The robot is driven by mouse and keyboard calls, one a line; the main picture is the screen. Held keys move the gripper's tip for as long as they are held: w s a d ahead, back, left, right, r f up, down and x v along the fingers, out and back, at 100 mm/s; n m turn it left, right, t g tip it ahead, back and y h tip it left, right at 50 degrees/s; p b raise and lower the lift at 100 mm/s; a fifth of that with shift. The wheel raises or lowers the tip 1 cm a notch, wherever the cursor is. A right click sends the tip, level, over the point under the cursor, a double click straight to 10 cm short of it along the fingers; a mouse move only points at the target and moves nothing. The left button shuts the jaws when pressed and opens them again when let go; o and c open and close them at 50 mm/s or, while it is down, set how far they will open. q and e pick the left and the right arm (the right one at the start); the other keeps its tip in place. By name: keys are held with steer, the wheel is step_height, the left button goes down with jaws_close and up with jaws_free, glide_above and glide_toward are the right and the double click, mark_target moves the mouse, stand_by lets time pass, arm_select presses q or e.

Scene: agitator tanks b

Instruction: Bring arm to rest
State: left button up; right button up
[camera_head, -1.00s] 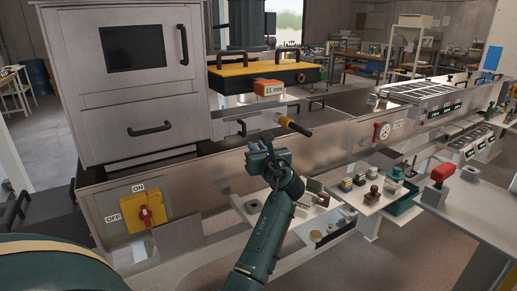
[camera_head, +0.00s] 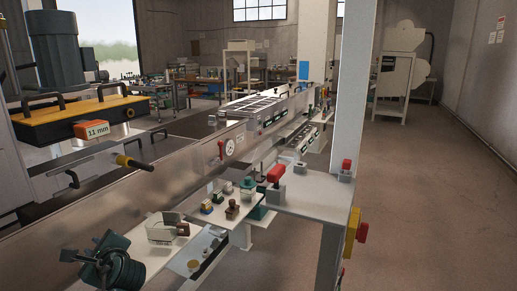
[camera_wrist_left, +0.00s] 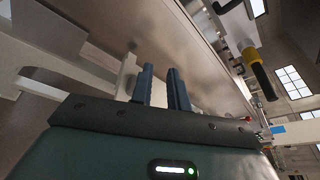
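My left gripper (camera_head: 72,256) shows at the lower left of the head view, at the end of my dark green arm. It is in front of the long metal bench side, left of a small white shelf. In the left wrist view its two blue fingers (camera_wrist_left: 160,85) stand apart with nothing between them, so it is open and empty. No object touches the fingertips there. My right gripper is not in view.
A yellow-black handle (camera_head: 135,162) juts out at the left, and also shows in the wrist view (camera_wrist_left: 257,72). A white shelf (camera_head: 310,200) with a red-handled device (camera_head: 276,173) stands ahead. A pillar (camera_head: 350,110) rises behind it. The floor at right is clear.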

arm_select(q)
steer(key=s+d+f+n+g+h, duration=0.1)
steer(key=s+d+f+n+h, duration=0.4)
steer(key=s, duration=0.3)
steer(key=s+d+f+n+g+h, duration=0.1)
steer(key=s+d+f+n+h, duration=0.1)
steer(key=s+d+f+n, duration=0.5)
steer(key=s+d+f+n+g+h, duration=0.1)
steer(key=s+d+n+g+h, duration=0.2)
steer(key=s, duration=0.5)
steer(key=s+d+f+n+h, duration=0.1)
steer(key=s+d+f+h, duration=0.1)
steer(key=s+d, duration=0.45)
steer(key=w+d+f+t+h, duration=0.2)
steer(key=f+t, duration=0.3)
steer(key=f, duration=0.4)
steer(key=shift+w+d+f+t+h, duration=0.4)
steer(key=shift+w+d, duration=0.4)
steer(key=shift+w, duration=0.1)
